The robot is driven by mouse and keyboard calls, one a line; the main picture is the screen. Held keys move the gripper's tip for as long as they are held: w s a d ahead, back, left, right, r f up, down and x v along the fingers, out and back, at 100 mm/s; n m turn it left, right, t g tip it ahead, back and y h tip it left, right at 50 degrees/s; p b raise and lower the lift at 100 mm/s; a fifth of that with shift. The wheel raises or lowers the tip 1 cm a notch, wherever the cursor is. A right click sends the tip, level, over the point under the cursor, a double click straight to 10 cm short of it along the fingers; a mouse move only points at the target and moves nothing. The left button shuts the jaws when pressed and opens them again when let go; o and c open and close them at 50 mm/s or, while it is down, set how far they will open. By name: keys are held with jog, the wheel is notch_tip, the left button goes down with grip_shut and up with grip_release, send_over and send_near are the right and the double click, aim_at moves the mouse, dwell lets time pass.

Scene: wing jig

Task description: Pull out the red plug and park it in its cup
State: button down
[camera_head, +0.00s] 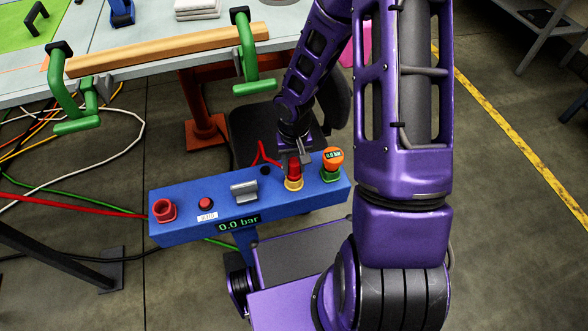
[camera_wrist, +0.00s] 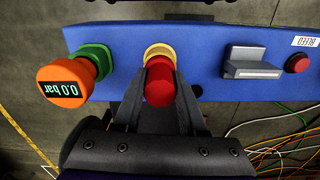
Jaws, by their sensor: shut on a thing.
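The red plug (camera_head: 293,171) stands over the yellow-ringed socket (camera_head: 294,185) on the blue panel, right of its middle. My gripper (camera_head: 293,158) comes down from above and is shut on the plug. In the wrist view the red plug (camera_wrist: 159,85) lies between my two dark fingers, in front of the yellow ring (camera_wrist: 158,51). I cannot tell how deep the plug sits in the socket. A red open cup (camera_head: 163,210) is at the panel's left end.
The blue panel (camera_head: 190,232) also carries a red button (camera_head: 205,203), a grey lever (camera_head: 244,192), a display reading 0.0 bar (camera_head: 238,224) and, just right of the plug, an orange gauge (camera_head: 333,156) on a green base. A red hose (camera_head: 263,156) rises behind the panel.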

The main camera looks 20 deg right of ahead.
notch_tip(320, 180, up, 10)
jog(key=p, duration=0.2)
jog(key=shift+f+p, duration=0.25)
jog(key=shift+p, duration=0.1)
jog(key=shift+r+p, duration=1.25)
jog(key=shift+r, duration=0.55)
jog(key=shift+n, duration=0.5)
jog(key=shift+w+a+r, duration=0.1)
jog(key=shift+w+r, duration=0.65)
jog(key=shift+w, duration=0.25)
jog(key=shift+w+r, duration=0.75)
jog(key=shift+w, duration=0.25)
